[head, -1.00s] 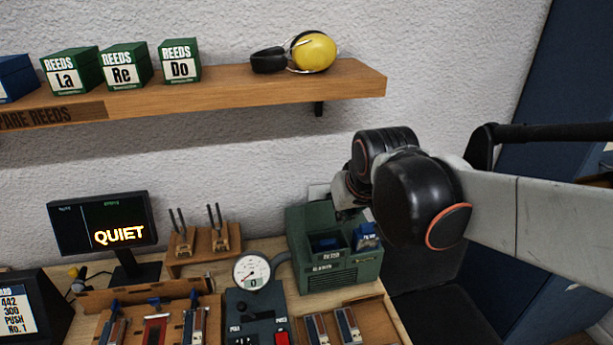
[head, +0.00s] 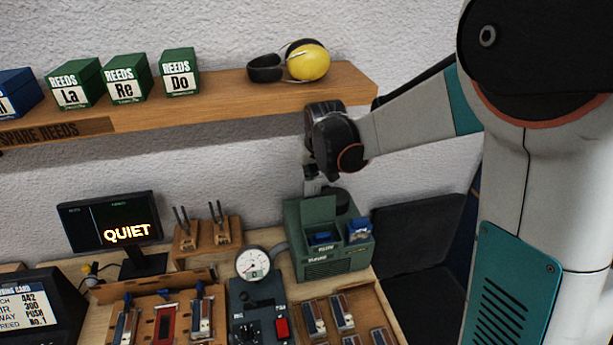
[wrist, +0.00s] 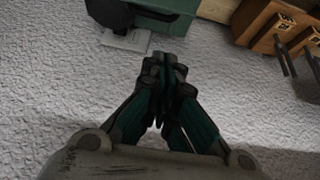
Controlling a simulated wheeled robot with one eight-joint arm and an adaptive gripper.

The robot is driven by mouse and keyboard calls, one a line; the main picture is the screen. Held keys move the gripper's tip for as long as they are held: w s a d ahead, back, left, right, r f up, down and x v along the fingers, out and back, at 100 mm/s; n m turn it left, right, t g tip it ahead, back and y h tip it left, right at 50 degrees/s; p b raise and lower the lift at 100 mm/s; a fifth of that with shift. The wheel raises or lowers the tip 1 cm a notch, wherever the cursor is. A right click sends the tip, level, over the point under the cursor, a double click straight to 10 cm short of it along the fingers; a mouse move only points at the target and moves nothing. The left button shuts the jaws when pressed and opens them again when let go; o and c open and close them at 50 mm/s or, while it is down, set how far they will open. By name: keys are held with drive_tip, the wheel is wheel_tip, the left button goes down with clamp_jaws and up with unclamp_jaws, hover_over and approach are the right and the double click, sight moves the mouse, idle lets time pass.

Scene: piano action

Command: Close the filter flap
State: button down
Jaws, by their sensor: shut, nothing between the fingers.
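The green machine (head: 335,262) stands at the back right of the bench in the head view. A green panel that looks like its filter flap (head: 318,209) stands raised at the back of its top opening, and a blue part (head: 321,238) shows inside. My gripper (wrist: 163,65) is shut and empty in the wrist view, with its fingertips just short of the green machine's edge (wrist: 165,22).
A blue part (head: 359,229) sits at the machine's right side. A gauge (head: 253,264) stands to its left, and a wooden tray (head: 376,303) with several reeds lies in front. The shelf (head: 230,100) with ear defenders (head: 303,62) overhangs behind. A black chair (head: 420,235) is at right.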

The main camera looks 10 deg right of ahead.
sight(317, 207)
drive_tip(key=f, duration=0.2)
drive_tip(key=w+f, duration=0.1)
drive_tip(key=f, duration=0.4)
drive_tip(key=shift+w+f+b, duration=0.35)
drive_tip(key=shift+f, duration=0.05)
drive_tip(key=shift+s, duration=0.4)
drive_tip(key=shift+s, duration=0.1)
